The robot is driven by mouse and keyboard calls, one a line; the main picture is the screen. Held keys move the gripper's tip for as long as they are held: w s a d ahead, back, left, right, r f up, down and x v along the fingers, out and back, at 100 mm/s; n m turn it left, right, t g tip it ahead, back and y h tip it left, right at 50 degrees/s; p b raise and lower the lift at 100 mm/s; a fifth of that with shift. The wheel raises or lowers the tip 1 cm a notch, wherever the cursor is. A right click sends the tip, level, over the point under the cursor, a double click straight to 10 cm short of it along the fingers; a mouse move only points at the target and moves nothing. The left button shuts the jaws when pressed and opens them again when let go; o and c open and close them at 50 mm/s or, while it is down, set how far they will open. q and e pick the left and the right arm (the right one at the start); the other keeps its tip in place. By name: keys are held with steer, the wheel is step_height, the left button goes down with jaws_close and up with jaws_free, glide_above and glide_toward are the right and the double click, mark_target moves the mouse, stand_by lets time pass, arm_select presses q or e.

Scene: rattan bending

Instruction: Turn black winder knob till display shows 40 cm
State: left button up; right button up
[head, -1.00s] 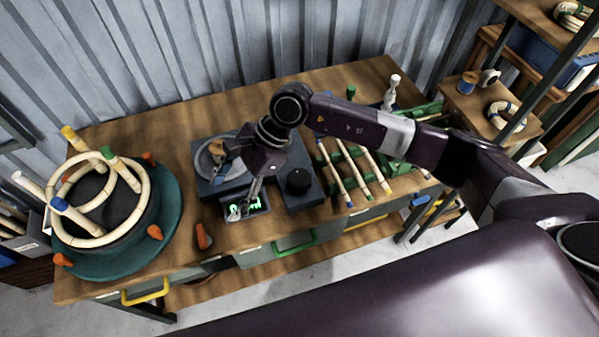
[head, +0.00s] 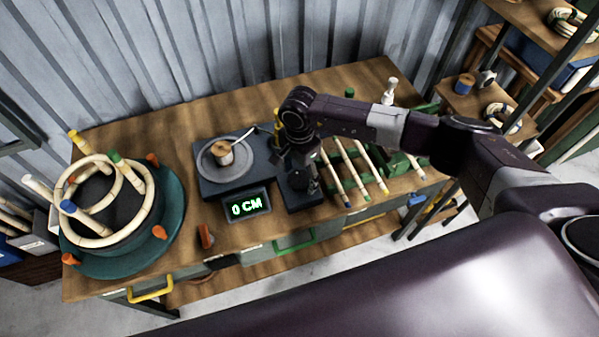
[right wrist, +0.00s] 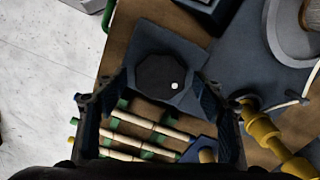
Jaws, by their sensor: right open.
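The black winder knob (right wrist: 158,72) is an octagon with a white dot near one edge, on a dark square block (right wrist: 185,60). In the right wrist view the open fingers of that gripper (right wrist: 163,95) stand apart on either side of the knob. The display (head: 248,205) reads 0 CM in green. The winder's round plate (head: 212,168) carries a small spool (head: 222,152). My left gripper is not in view.
A green rack with pale rattan sticks (head: 352,168) stands right of the block. At the left is a teal turntable (head: 168,232) with rattan rings and orange pegs. An orange-handled tool (head: 206,236) lies near the table's front edge. Shelves (head: 530,85) stand at the right.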

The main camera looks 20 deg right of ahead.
steer(key=shift+f, duration=0.15)
steer(key=c, duration=1.2)
steer(key=shift+o, duration=0.2)
